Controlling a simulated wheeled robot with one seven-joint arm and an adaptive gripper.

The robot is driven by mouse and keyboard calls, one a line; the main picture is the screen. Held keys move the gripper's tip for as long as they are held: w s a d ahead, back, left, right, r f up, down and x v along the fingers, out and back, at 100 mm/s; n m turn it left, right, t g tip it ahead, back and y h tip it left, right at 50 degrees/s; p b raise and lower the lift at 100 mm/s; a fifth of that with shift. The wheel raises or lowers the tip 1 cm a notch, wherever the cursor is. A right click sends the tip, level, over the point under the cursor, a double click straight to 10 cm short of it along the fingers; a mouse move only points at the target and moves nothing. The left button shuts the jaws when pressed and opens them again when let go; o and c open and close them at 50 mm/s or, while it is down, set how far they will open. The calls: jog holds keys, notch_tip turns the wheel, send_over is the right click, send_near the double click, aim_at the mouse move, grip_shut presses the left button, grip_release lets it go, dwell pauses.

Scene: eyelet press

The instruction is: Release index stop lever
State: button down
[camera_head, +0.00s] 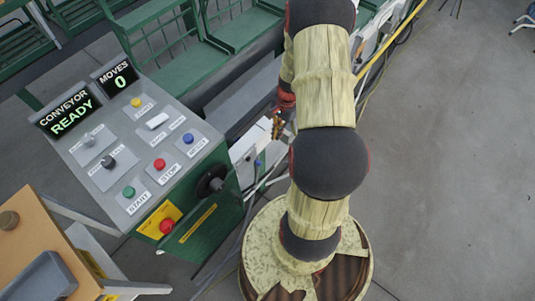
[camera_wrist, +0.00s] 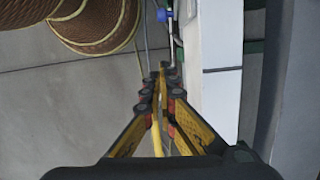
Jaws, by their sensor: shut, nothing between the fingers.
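My gripper (camera_wrist: 162,72) is shut and empty in the wrist view, its yellow-and-black fingers drawn together beside a white machine side. In the head view my gripper (camera_head: 278,128) is small and partly hidden by my arm. A small blue knob (camera_wrist: 163,15) sits beyond the fingertips, apart from them, near a thin pale rod. A blue spot also shows on the low white unit in the head view (camera_head: 257,162). I cannot tell whether it belongs to the index stop lever. No lever is clearly marked as the index stop.
A green console (camera_head: 150,150) reads "CONVEYOR READY" and "MOVES 0", with several buttons and a black round knob (camera_head: 211,183). A white housing (camera_wrist: 212,70) stands close right of the fingers. An orange-topped table (camera_head: 35,250) is at lower left. The floor at right is open.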

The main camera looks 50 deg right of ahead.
jog(key=a+f+b, duration=0.4)
jog(key=a+f, duration=0.2)
jog(key=f, duration=0.4)
jog(key=shift+f, duration=0.1)
dwell(0.5)
jog(key=shift+f+y+b, duration=0.15)
jog(key=shift+y+b, duration=0.2)
jog(key=shift+y, duration=0.05)
